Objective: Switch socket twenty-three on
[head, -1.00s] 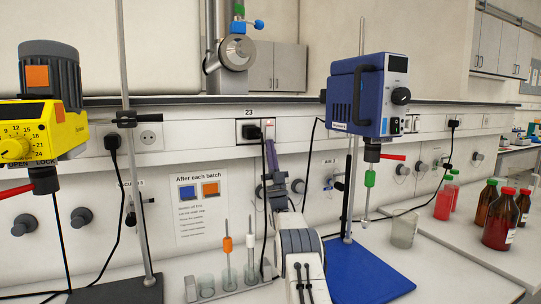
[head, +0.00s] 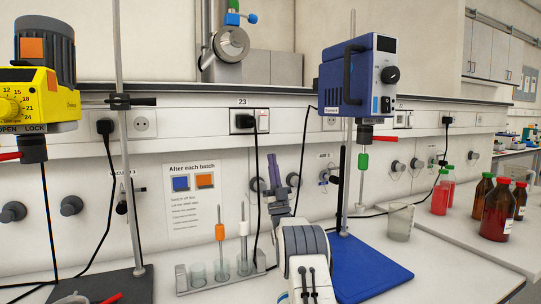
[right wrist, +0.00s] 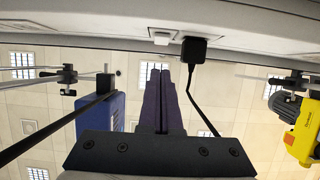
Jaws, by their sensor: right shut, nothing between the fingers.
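Socket 23 (head: 242,122) is on the wall rail under a label reading 23, with a black plug and cable in it. Its pale rocker switch (head: 263,119) is just right of the plug; I cannot tell which way it is tipped. My right gripper (head: 284,164) is shut and empty, below and slightly right of the switch, apart from it in the picture. In the right wrist view its purple fingers (right wrist: 158,72) point towards the rail, with the switch (right wrist: 161,37) beyond their tips and the black plug (right wrist: 193,50) to the right. My left gripper is not in view.
A blue stirrer (head: 358,80) on a stand is right of my arm, a yellow stirrer (head: 40,90) at the left. A tube rack (head: 222,275) stands below the socket. A beaker (head: 400,223) and red-capped bottles (head: 497,212) are at the right. The plug's cable hangs beside my gripper.

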